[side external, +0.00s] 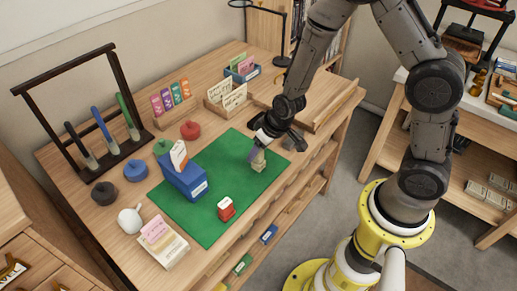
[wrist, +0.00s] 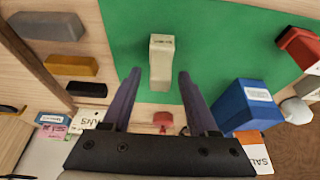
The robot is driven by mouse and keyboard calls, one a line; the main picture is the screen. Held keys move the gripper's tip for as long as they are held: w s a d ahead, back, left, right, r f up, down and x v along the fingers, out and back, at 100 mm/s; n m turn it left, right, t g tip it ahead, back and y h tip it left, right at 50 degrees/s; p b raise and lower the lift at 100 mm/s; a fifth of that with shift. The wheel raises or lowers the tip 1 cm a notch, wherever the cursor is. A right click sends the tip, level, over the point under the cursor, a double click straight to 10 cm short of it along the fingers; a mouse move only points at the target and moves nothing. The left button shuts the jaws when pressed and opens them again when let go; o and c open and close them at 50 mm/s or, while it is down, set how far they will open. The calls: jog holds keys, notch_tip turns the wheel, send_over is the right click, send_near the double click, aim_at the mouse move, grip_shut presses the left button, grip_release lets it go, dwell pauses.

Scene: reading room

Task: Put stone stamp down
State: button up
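The stone stamp (side external: 258,161) is a small pale beige block on the green mat (side external: 215,165), near its right side in the side view. In the wrist view the stamp (wrist: 161,62) is upper centre, in line with the gap between my fingertips. My gripper (side external: 254,153) is low over the mat, right at the stamp. In the wrist view my gripper (wrist: 159,75) has its two purple-grey fingers spread wide, with visible gaps on both sides of the stamp. It appears apart from both fingers. Its exact height at the fingertips is hard to tell.
A blue box (side external: 185,181) with a card and a red block (side external: 226,210) stand on the mat. A red pot (side external: 190,130), card holders (side external: 226,98) and a dark rack (side external: 103,150) with several handled tools stand around it. The mat's middle is clear.

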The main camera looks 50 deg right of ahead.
jog(key=s+r, duration=0.2)
jog(key=s, duration=0.5)
jog(key=s+r, duration=0.3)
jog(key=s, duration=0.4)
notch_tip(320, 180, up, 12)
jog(key=a+t+y, duration=0.1)
jog(key=y, duration=0.1)
jog(key=s+d+r+h, duration=0.2)
jog(key=s+d+r, duration=0.2)
jog(key=s+r, duration=0.3)
jog(key=shift+s+r, duration=0.3)
jog(key=shift+r, duration=0.2)
